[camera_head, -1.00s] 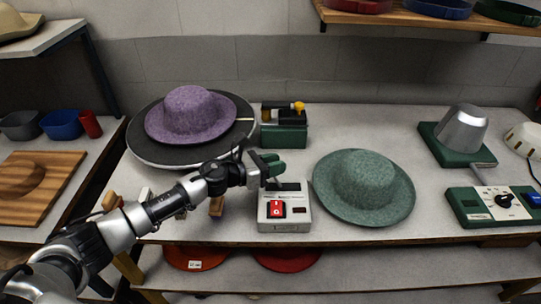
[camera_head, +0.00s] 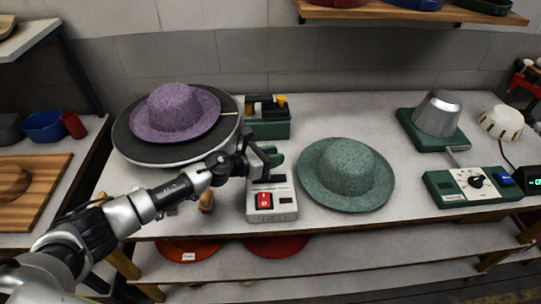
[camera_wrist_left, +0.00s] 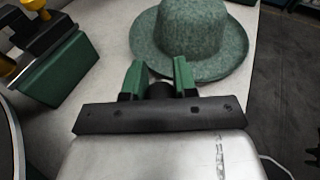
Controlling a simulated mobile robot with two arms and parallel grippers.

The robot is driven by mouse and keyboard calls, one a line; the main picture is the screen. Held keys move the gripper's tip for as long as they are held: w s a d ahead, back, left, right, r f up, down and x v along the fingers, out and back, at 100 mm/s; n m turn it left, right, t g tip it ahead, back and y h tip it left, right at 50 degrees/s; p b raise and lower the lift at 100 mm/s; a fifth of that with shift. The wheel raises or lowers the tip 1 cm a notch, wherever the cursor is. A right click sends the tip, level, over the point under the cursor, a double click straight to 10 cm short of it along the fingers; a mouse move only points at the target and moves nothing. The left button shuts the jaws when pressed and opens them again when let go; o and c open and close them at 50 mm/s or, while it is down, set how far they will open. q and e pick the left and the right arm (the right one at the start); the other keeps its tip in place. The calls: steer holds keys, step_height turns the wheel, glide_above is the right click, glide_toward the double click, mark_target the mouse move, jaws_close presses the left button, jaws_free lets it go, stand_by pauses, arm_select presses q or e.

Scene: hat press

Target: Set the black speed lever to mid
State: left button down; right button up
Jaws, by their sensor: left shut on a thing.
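My left gripper (camera_head: 273,160) is over the back of this box, reaching in from the left. In the left wrist view its green fingertips (camera_wrist_left: 159,78) are closed around a small dark piece (camera_wrist_left: 160,90), which looks like the black speed lever. The lever's position along its slot is hidden by the gripper. My right gripper is not in view.
A green felt hat (camera_head: 347,175) lies close right of the box. A purple hat (camera_head: 175,112) sits on a round dark plate (camera_head: 140,150) at the left. A green box (camera_head: 268,129) stands behind the gripper. A dial panel (camera_head: 452,184) is at the right.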

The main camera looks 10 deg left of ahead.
arm_select(q)
steer(key=shift+s+d+f, duration=0.2)
steer(key=shift+d+f, duration=0.05)
steer(key=c, duration=1.2)
jaws_free()
steer(key=shift+c, duration=0.2)
steer(key=o, duration=0.4)
steer(key=shift+w+d, duration=0.15)
steer(key=shift+w, duration=0.05)
steer(key=shift+c, duration=0.2)
steer(key=shift+s+a+r, duration=0.1)
steer(key=shift+s+a, duration=0.15)
steer(key=shift+a, duration=0.2)
steer(key=b+v, duration=0.2)
steer(key=v, duration=0.8)
steer(key=shift+d+r, duration=0.1)
